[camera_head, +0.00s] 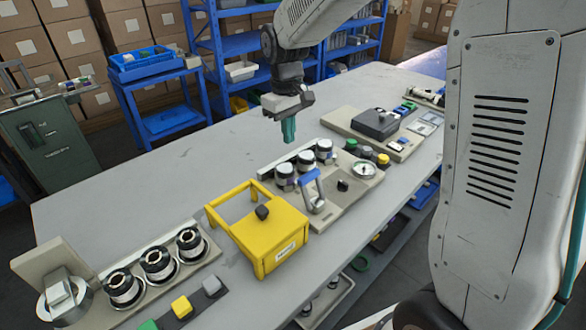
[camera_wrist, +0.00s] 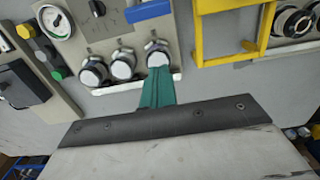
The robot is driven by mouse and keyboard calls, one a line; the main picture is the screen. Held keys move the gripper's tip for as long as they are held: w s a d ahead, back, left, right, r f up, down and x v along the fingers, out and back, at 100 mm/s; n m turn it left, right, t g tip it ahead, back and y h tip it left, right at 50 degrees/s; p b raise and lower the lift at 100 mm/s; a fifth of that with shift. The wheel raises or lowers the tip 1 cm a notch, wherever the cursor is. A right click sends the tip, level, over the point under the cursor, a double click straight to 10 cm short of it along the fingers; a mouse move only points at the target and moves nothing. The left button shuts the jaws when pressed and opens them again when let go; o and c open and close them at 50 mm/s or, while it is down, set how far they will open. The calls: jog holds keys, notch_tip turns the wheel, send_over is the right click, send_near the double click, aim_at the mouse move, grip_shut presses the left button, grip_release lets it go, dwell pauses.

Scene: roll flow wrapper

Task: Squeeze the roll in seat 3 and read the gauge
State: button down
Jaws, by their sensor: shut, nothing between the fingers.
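My gripper (camera_head: 290,138) has its teal fingers shut and empty, above the table behind a beige station with a row of three silver-topped rolls. In the wrist view the fingertips (camera_wrist: 159,72) overlap the lower edge of one end roll (camera_wrist: 157,50); I cannot tell of any contact. The middle roll (camera_wrist: 123,63) and the other end roll (camera_wrist: 93,72) stand beside it. A round white gauge (camera_head: 365,170) is on the same station; its reading is too small to tell. Three more dark-and-silver rolls sit in a rack, the middle one (camera_head: 158,264) at front left. No seat numbers are readable.
A blue-handled lever (camera_head: 313,188) stands in front of the silver-topped rolls. A yellow guard frame (camera_head: 277,237) with a black knob is beside them. A dark box (camera_head: 375,123) on a beige base is behind right. The table's back left (camera_head: 150,185) is clear.

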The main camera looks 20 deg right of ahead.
jog(key=f, duration=1)
jog(key=shift+s+d, duration=0.15)
jog(key=shift+s, duration=0.2)
jog(key=s, duration=0.1)
jog(key=s+d+r, duration=0.1)
jog(key=s, duration=0.1)
jog(key=shift+s+d+r, duration=0.15)
jog(key=shift+s+r, duration=0.05)
jog(key=shift+r, duration=0.05)
